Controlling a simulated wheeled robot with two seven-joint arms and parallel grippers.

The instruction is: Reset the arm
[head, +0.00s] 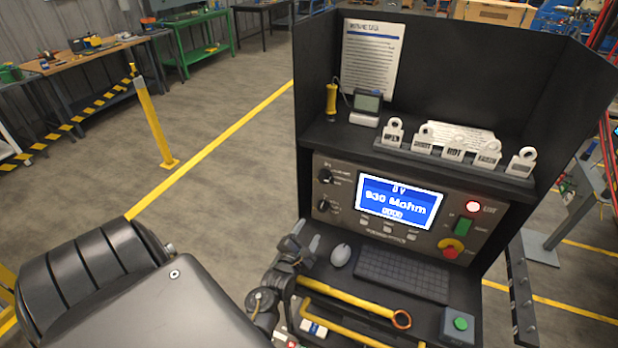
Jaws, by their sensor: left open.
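My left arm comes in from the lower left, a large grey and black link filling that corner. My left gripper (306,236) is dark and small, at the left front edge of the test console. Its fingers stand apart with nothing seen between them. Part of its wrist is hidden behind my arm link. My right gripper is out of view. The black console (400,250) carries a lit blue screen (398,203) reading about 930 Mohm.
A mouse (340,255) and keyboard (402,275) lie just right of the gripper. Yellow bars (345,298), one ending in an orange ring (402,319), run in front. A green button box (457,325) sits at right. Labelled tags (453,148) line the shelf. Open floor lies left.

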